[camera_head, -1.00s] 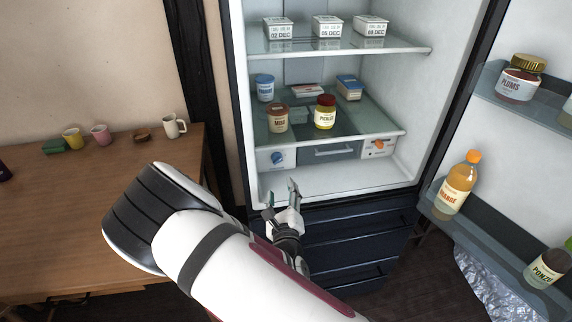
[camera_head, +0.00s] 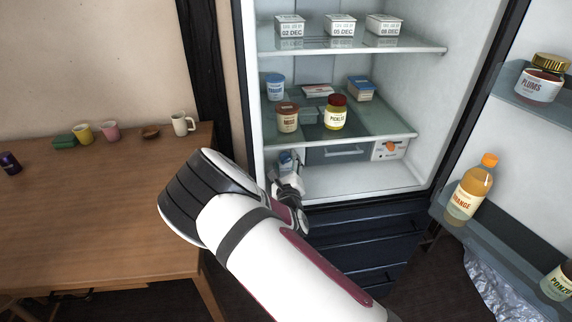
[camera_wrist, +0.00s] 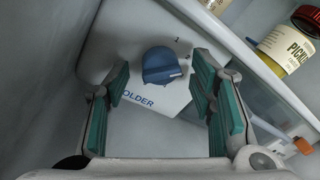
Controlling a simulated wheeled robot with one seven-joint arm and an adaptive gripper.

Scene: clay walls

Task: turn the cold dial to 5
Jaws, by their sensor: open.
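The cold dial is a blue knob (camera_wrist: 162,66) on a pale panel in the wrist view, with a "1" above it and lettering ending in "OLDER" below, its start hidden. A 5 is not readable. My gripper (camera_wrist: 161,84) is open, with a green-padded finger on either side of the dial; I cannot tell whether they touch it. In the head view my gripper (camera_head: 288,172) is inside the fridge at the lower left, in front of the dial panel and mostly covering it.
An orange dial (camera_head: 389,147) is on the panel at the right, beyond a drawer (camera_head: 337,153). A glass shelf above holds a miso jar (camera_head: 288,117) and a pickles jar (camera_head: 335,112). The open door at right holds an orange bottle (camera_head: 469,189). A wooden table (camera_head: 90,200) stands left.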

